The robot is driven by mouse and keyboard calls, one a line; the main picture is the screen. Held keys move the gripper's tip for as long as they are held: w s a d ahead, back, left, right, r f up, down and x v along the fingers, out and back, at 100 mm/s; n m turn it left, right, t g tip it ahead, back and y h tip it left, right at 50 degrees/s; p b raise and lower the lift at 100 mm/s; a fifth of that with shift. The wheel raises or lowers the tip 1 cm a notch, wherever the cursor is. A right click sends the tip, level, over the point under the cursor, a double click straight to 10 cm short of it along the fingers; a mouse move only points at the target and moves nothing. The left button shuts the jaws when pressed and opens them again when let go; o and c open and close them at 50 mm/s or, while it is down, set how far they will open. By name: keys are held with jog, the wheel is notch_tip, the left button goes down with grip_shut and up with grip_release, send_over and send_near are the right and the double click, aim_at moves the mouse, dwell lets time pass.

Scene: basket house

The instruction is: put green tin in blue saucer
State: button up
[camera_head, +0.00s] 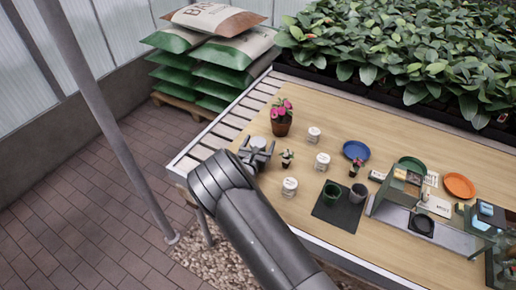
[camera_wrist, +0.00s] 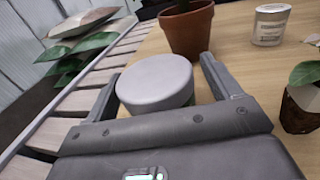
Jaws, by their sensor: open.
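My gripper (camera_head: 257,151) is open at the table's left side, its two fingers on either side of a round tin with a pale grey lid (camera_head: 258,142). In the wrist view the tin (camera_wrist: 155,82) sits between the fingers of my gripper (camera_wrist: 159,70), nearer the left one. The blue saucer (camera_head: 356,150) lies farther right on the table and looks empty. No other tin in view looks plainly green.
A potted pink flower (camera_head: 281,118) stands just behind the tin; its pot (camera_wrist: 188,30) is close in the wrist view. A small plant (camera_head: 287,158) and white tins (camera_head: 314,135) (camera_head: 322,161) (camera_head: 289,186) stand right. Cups on a dark mat (camera_head: 338,212) are nearer the front.

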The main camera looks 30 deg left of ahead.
jog(key=shift+w, duration=0.15)
jog(key=c, duration=1.2)
